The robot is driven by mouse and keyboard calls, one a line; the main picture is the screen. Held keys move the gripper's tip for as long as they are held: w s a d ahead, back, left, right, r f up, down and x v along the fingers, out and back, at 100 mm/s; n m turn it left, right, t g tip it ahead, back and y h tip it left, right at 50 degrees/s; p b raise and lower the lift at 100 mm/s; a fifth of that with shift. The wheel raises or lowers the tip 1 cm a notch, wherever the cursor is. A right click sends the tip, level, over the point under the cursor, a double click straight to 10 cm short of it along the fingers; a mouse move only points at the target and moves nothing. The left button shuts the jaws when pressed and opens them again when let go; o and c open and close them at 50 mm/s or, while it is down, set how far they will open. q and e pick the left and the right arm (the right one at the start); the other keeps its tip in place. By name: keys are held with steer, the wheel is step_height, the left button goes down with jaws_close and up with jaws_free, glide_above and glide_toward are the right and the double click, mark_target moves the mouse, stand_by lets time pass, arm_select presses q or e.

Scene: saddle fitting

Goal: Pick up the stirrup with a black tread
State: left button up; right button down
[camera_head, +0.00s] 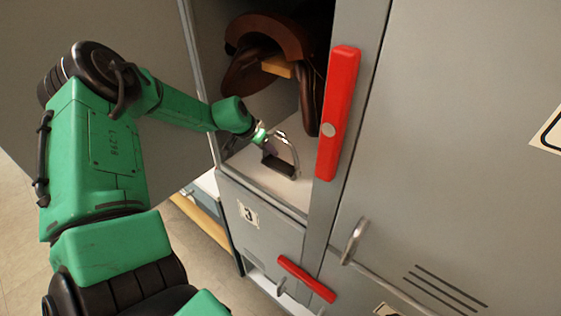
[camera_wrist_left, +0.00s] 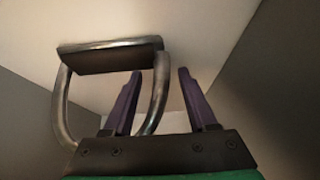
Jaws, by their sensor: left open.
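The stirrup is a metal arch (camera_head: 293,149) with a black tread (camera_head: 278,166). It stands on the pale floor of the open locker compartment. In the left wrist view, its black tread (camera_wrist_left: 110,58) is at the upper left, with a metal side reaching down from each end. My left gripper (camera_wrist_left: 160,72) is open, with two purple fingers. In that view one side of the stirrup lies between the fingers, and the left finger overlaps the stirrup's opening. I cannot tell whether they touch. In the head view my left gripper (camera_head: 272,140) is at the stirrup, its fingers partly hidden.
A brown saddle (camera_head: 268,38) sits above and behind the stirrup in the compartment, with a dark flap hanging down on the right. A door post with a red handle (camera_head: 338,115) borders the opening on the right. The locker front marked 3 (camera_head: 247,213) is below.

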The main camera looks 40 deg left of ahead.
arm_select(q)
steer(key=shift+s+d+r, duration=0.1)
steer(key=shift+r, duration=0.05)
jaws_close()
stand_by(1.2)
